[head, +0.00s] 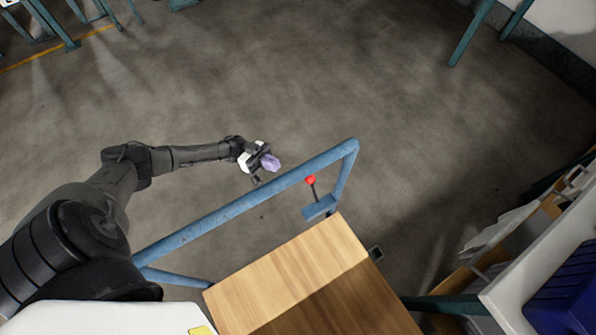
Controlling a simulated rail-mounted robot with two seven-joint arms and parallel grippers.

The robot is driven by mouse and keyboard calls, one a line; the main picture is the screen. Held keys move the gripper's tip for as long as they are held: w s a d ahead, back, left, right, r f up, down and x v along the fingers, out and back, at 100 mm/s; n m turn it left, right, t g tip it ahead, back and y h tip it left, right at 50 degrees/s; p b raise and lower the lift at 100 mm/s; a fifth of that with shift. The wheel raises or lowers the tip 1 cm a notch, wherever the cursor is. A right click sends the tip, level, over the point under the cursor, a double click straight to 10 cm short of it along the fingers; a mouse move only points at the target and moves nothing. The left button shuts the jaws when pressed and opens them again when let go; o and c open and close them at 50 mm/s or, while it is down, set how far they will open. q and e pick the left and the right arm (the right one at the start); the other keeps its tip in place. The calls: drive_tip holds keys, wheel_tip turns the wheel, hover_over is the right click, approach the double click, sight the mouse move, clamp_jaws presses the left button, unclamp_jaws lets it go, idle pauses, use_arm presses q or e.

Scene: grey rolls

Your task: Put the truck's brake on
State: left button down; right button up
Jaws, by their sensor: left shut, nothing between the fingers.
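The truck (300,275) stands in front of me, with a wooden deck and a blue tube handle frame (240,205). The brake lever, with a red knob (310,180), stands on a small blue bracket (320,207) inside the right end of the frame. My left gripper (268,163) is shut and empty. It is left of the red knob, on the far side of the blue handle bar in the picture, and apart from the knob. My right gripper is not in view.
Grey floor is open beyond the truck. A pale table (540,265) with a blue bin (570,300) stands at the lower right, near shelving with stacked items (500,235). Teal posts (470,35) stand at the back.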

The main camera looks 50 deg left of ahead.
use_arm(q)
approach(313, 189)
drive_tip(key=w+d+r, duration=0.2)
drive_tip(key=d+r, duration=0.1)
drive_tip(key=r, duration=0.1)
drive_tip(key=shift+d+r, duration=0.2)
drive_tip(key=shift+d, duration=0.15)
